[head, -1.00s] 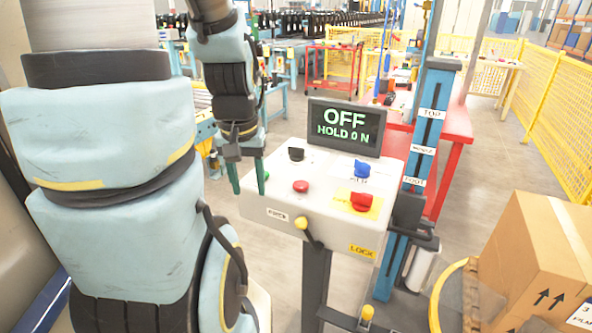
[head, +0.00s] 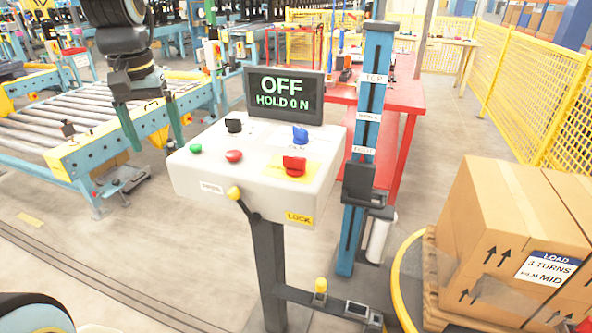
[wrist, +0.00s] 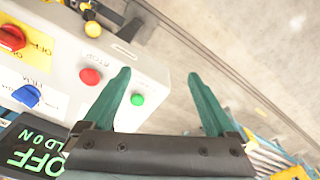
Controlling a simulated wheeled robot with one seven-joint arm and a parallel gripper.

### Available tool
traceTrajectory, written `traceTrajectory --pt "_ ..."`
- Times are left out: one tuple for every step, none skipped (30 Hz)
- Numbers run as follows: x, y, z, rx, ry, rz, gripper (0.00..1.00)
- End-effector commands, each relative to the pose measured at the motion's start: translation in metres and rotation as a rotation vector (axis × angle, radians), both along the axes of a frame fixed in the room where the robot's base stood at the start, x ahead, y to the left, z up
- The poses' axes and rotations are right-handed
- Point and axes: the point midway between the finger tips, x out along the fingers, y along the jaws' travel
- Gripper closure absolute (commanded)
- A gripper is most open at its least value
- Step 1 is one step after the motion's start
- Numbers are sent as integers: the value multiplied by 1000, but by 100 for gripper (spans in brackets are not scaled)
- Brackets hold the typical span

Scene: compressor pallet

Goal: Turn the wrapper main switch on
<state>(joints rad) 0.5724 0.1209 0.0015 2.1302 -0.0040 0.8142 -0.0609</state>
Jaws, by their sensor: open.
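The wrapper console (head: 220,180) is a pale slanted box on a dark post. Its screen (head: 284,95) reads "OFF HOLD 0 N". A red rotary switch (head: 294,166) sits on a yellow plate at the console's right front; it also shows at the upper left of the wrist view (wrist: 15,37). Beside it are a blue knob (head: 300,135), a black knob (head: 234,125), a red button (head: 234,156) and a green button (head: 195,149). My gripper (head: 158,146) is open and empty, left of the console. In the wrist view the green button shows between its fingers (wrist: 158,75).
A yellow-knobbed lever (head: 234,193) sticks out of the console's front. A blue mast (head: 369,130) stands close on its right. Cartons (head: 520,220) on a pallet are at the right. A roller conveyor (head: 60,115) lies behind at the left.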

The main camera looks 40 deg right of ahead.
Motion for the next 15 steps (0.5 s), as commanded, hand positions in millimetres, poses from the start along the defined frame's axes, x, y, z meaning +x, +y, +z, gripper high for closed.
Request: traceTrajectory --pt "-7 -39 -4 2 4 -78 9" --pt "-13 -59 0 5 9 -117 9" --pt "-23 -84 5 10 15 -167 9" --pt "-31 -101 9 14 19 -205 9" --pt "-40 -118 14 18 24 -239 9" --pt "-52 -138 19 24 29 -283 9" --pt "-62 -152 23 28 32 -313 9" --pt "-72 -164 26 31 34 -341 9" --pt "-85 -178 32 36 37 -375 9" --pt "-93 -187 35 40 41 -398 9" --pt "-101 -195 37 44 43 -418 9" --pt "-111 -203 41 47 44 -440 9" --pt "-117 -208 44 50 46 -454 9" --pt "-122 -212 46 52 47 -466 9" --pt "-128 -217 48 55 49 -477 9"
